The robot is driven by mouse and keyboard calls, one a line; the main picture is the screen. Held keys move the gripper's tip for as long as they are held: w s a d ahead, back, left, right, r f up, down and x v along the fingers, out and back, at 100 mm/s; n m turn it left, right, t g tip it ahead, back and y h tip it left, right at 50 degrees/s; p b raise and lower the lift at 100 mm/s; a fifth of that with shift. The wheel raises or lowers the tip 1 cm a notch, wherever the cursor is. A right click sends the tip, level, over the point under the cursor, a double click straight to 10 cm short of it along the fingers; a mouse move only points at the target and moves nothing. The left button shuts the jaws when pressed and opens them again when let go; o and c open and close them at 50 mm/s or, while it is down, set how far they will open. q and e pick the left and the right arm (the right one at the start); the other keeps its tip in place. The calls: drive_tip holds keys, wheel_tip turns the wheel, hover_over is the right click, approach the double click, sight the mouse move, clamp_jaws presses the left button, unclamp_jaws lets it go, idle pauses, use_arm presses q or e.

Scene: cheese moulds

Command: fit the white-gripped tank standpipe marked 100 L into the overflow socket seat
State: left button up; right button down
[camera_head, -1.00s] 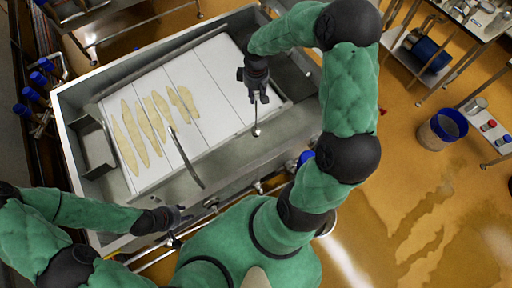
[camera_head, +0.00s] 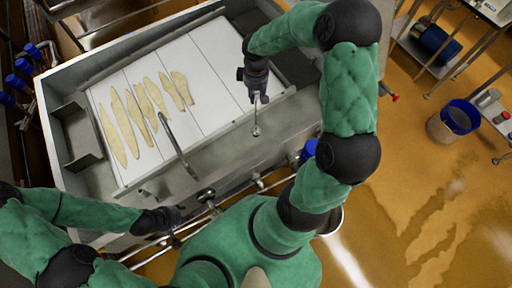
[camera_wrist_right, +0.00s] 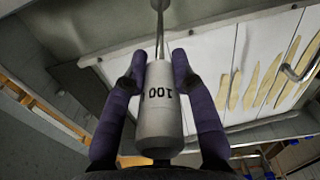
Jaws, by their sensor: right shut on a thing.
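The tank standpipe shows in the right wrist view as a pale grey-white grip (camera_wrist_right: 160,108) marked 100, with a thin metal rod running away to the top edge. My right gripper (camera_wrist_right: 159,62) has its two fingers closed on either side of this grip. In the head view my right gripper (camera_head: 258,92) is over the right part of the tank, with the rod (camera_head: 256,118) pointing down to a small round end. I cannot make out the overflow socket seat. My left gripper (camera_head: 172,218) is beside the tank's front wall, away from the standpipe; its fingers are too small to read.
The steel tank (camera_head: 60,170) holds white panels (camera_head: 204,84) with several pale yellow strips (camera_head: 126,126) on them. A curved metal tube (camera_head: 180,148) rises at its front side. Pipes and valves run along the front. A blue-rimmed bucket (camera_head: 455,120) stands on the wet floor at right.

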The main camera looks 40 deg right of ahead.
drive_tip(key=b, duration=1.1)
hover_over(256, 128)
wheel_tip(256, 128, down, 12)
drive_tip(key=shift+w+d+f+b, duration=0.1)
drive_tip(key=shift+f+b, duration=0.65)
drive_tip(key=shift+f, duration=1.65)
drive_tip(key=shift+w+d+f+b, duration=0.1)
drive_tip(key=shift+f+b, duration=0.65)
drive_tip(key=shift+f, duration=1.65)
drive_tip(key=shift+f, duration=0.15)
drive_tip(key=c, duration=1)
unclamp_jaws()
wheel_tip(256, 128, up, 12)
drive_tip(key=p, duration=0.3)
drive_tip(key=shift+p, duration=0.4)
drive_tip(key=shift+s, duration=0.1)
